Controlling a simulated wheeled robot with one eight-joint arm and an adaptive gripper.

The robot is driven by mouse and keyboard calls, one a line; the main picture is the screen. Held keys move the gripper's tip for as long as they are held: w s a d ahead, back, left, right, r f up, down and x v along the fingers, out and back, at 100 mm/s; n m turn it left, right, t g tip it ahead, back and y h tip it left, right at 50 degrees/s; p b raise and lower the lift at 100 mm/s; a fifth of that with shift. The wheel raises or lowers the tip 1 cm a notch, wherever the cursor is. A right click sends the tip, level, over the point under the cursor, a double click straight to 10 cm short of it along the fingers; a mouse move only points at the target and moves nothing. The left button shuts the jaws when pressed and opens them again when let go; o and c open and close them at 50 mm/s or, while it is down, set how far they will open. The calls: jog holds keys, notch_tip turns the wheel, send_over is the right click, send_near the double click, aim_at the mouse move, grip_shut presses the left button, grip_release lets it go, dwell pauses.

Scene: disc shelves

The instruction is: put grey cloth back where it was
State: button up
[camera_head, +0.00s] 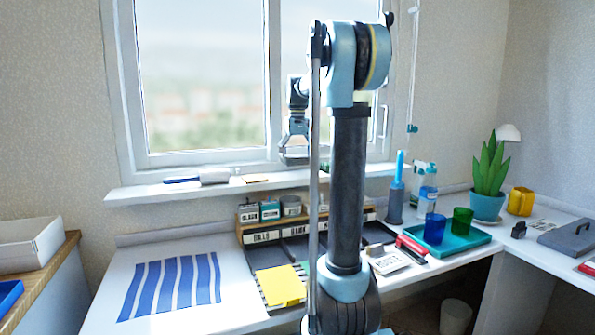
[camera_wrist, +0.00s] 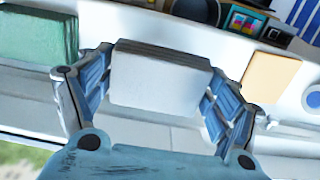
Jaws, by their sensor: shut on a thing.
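The grey cloth (camera_wrist: 160,82) is a pale folded block in the middle of the wrist view. My gripper (camera_wrist: 158,95) is shut on it, one finger on each side. In the head view my gripper (camera_head: 294,140) points down in front of the window, above the windowsill (camera_head: 150,194). The cloth's lower part is partly hidden by the arm there. In the wrist view the sill (camera_wrist: 285,142) shows under and beside the cloth; I cannot tell whether the cloth touches it.
A tan flat piece (camera_head: 256,178) and a grey roller (camera_head: 214,177) lie on the sill, left of my gripper. The wrist view shows a green block (camera_wrist: 38,38) at left. Below stands a wooden rack (camera_head: 247,215) with jars. My arm hides part of the sill.

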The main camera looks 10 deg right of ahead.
aim_at(297, 175)
jog(key=shift+f, duration=2.05)
jog(key=o, duration=1)
jog(key=shift+o, duration=0.2)
notch_tip(297, 175, up, 12)
jog(key=shift+r, duration=0.1)
